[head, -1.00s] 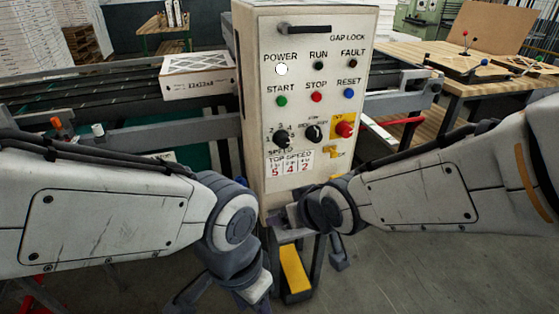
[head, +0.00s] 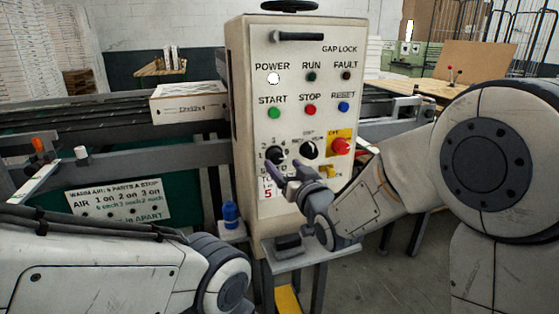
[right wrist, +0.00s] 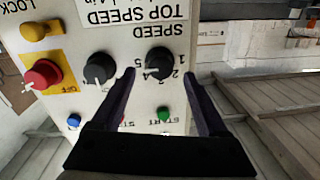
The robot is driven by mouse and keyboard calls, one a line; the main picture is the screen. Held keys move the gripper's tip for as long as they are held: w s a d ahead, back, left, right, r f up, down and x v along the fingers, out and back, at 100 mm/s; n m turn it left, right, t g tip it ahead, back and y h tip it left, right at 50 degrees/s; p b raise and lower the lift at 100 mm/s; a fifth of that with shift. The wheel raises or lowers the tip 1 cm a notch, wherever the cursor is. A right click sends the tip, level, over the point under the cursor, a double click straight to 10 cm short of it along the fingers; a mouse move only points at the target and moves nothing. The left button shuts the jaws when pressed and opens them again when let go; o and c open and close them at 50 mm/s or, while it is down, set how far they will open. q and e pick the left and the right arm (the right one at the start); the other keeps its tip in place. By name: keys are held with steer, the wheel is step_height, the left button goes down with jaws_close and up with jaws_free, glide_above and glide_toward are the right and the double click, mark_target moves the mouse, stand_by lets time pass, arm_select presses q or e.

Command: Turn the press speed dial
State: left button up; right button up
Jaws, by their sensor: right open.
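The press speed dial (head: 275,155) is a round black knob low on the left of the cream control box's front, ringed by numbers. In the right wrist view the fingertips (right wrist: 162,78) stand on either side of the dial's lower part; contact cannot be told. The gripper covers much of the TOP SPEED label. My left gripper is out of view.
A second black selector knob (head: 309,150) sits close right of the dial, and a red knob (head: 340,146) on a yellow plate beyond it. Start (head: 274,113), stop (head: 310,110) and reset (head: 343,107) buttons are above. A blue bottle (head: 231,214) stands left of the box.

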mark_target(278, 160)
steer(key=shift+x, duration=2)
jaws_close()
